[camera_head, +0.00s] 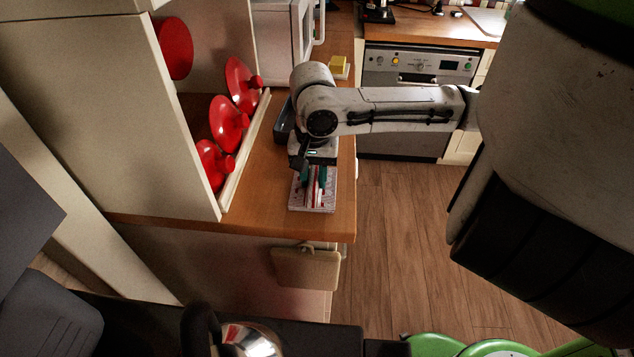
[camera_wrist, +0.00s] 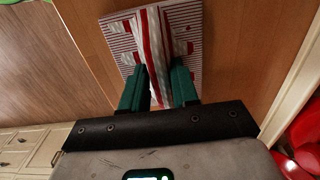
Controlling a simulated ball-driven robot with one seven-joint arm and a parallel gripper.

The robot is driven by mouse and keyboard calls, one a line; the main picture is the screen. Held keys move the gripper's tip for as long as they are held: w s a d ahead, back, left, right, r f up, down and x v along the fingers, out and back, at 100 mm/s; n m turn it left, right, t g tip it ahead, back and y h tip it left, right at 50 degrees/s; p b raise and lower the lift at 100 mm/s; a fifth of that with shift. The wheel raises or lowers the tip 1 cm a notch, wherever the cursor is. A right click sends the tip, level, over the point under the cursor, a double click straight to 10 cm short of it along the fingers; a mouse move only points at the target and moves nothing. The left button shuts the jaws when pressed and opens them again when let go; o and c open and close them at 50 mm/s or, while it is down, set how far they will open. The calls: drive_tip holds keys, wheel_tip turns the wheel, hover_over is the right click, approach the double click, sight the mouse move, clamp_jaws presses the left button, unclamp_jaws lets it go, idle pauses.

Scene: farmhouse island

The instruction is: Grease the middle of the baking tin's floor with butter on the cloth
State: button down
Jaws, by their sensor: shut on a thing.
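The cloth (camera_wrist: 153,36), white with red stripes and bunched into a narrow strip, stands between the green fingers of my gripper (camera_wrist: 157,72) in the wrist view. My gripper is shut on it. In the head view my gripper (camera_head: 315,174) points down over the near end of the counter, and the cloth is mostly hidden by the fingers. The dark baking tin (camera_head: 284,121) lies just behind my gripper, partly hidden by my arm. The yellow butter (camera_head: 339,63) sits on a small pale dish farther back on the counter.
A flat red-and-white patterned square (camera_head: 313,201) lies under the cloth; I cannot tell whether they touch. Red lidded pieces (camera_head: 228,124) stand in a rack along the left, behind a pale rail (camera_head: 244,157). The wooden counter (camera_head: 262,205) is bare near its front edge.

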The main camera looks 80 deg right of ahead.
drive_tip(key=shift+r+p, duration=2.45)
drive_tip(key=shift+r, duration=0.1)
